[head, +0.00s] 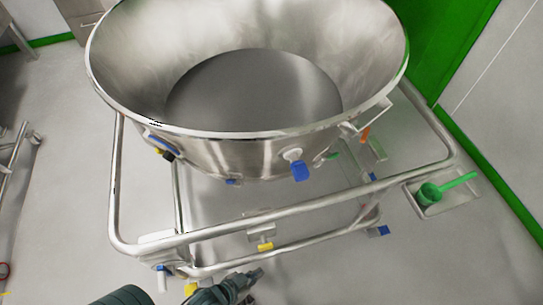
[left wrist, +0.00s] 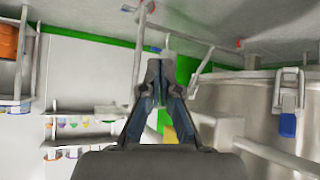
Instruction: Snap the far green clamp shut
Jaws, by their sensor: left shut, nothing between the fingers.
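A small green-tipped clamp (head: 331,156) shows on the right part of the steel bowl's (head: 245,150) outer wall, below the rim. It is too small to tell whether it is open or shut. No second green clamp is clear. My left gripper (head: 256,274) is at the bottom centre of the head view, in front of the trolley, apart from the clamp. In the left wrist view the left gripper (left wrist: 154,68) has its fingertips together with nothing between them. My right gripper is not in view.
A blue-tipped clamp (head: 299,168) hangs on the bowl's front. The trolley's tubular rail (head: 300,206) runs between my left gripper and the bowl. A tray (head: 465,195) with a green scoop (head: 430,193) is at the right. The floor at the lower right is clear.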

